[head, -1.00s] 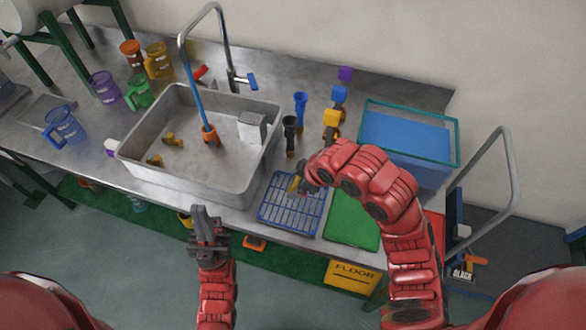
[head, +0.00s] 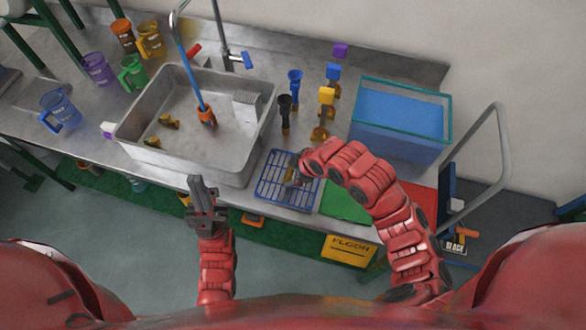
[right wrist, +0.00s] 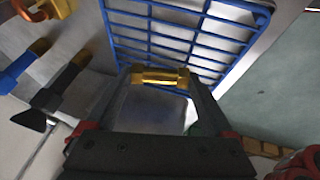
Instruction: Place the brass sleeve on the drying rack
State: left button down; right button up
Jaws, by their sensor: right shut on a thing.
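The brass sleeve (right wrist: 160,78) is held crosswise between the fingertips of my right gripper (right wrist: 160,84) in the right wrist view. The blue wire drying rack (head: 268,190) lies on the counter just right of the sink; its bars (right wrist: 160,40) also show beyond the sleeve in the right wrist view. In the head view my right gripper (head: 292,172) is over the rack, partly hidden by its own arm. I cannot tell whether the sleeve touches the bars. My left gripper (head: 199,190) is in front of the sink, apart from the rack; its jaw gap is unclear.
The metal sink (head: 190,165) holds an orange-headed brush (head: 206,116) and small brass-coloured pieces (head: 167,121). A green mat (head: 343,206) lies right of the rack, and a blue-filled bin (head: 400,128) stands behind it. Black (head: 285,112) and blue (head: 295,85) tools stand behind the rack.

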jog(key=shift+f, duration=0.25)
jog(key=o, duration=1.2)
jog(key=shift+r, duration=0.1)
jog(key=shift+c, duration=0.2)
jog(key=shift+r, duration=0.1)
